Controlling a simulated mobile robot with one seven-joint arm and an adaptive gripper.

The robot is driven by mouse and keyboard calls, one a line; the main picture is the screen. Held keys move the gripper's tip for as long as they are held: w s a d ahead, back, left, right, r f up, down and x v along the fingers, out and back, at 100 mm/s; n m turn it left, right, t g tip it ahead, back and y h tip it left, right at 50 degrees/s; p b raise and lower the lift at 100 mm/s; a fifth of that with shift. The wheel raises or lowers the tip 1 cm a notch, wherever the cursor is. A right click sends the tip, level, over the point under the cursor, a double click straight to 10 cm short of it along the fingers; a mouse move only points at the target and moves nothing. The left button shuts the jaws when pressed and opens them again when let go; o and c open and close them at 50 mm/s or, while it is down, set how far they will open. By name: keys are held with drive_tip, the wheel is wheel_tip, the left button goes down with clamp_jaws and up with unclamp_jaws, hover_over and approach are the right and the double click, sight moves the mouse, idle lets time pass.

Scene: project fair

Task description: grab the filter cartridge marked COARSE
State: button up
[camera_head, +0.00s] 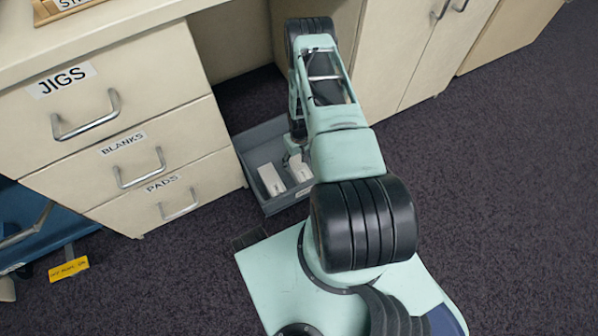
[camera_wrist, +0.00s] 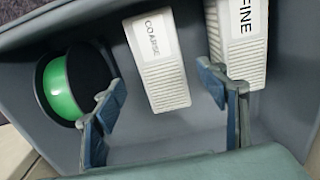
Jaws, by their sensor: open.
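The COARSE filter cartridge (camera_wrist: 168,80) is a white ribbed block with its label at the far end. It lies in a grey bin (camera_wrist: 150,153) in the wrist view. The FINE cartridge (camera_wrist: 248,76), similar and white, lies to its right. My gripper (camera_wrist: 160,80) is open, with one blue finger on either side of the COARSE cartridge in the picture; the right finger shows in front of the gap between the cartridges. I cannot tell whether the fingers touch anything. In the head view two white blocks (camera_head: 270,180) show in the bin (camera_head: 283,202), partly behind my arm; their labels are unreadable.
A round green and black object (camera_wrist: 64,90) lies left of the COARSE cartridge in the bin. The bin stands on dark carpet beside a drawer cabinet (camera_head: 140,95) labelled JIGS, BLANKS and PADS. Another cabinet (camera_head: 405,50) stands behind. Carpet at right is clear.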

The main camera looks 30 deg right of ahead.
sight(299, 167)
wheel_tip(299, 167, down, 6)
drive_tip(key=shift+a+r+b, duration=0.1)
drive_tip(key=shift+b, duration=1.15)
drive_tip(key=shift+r, duration=0.1)
drive_tip(key=c, duration=1.3)
drive_tip(key=shift+c, duration=0.2)
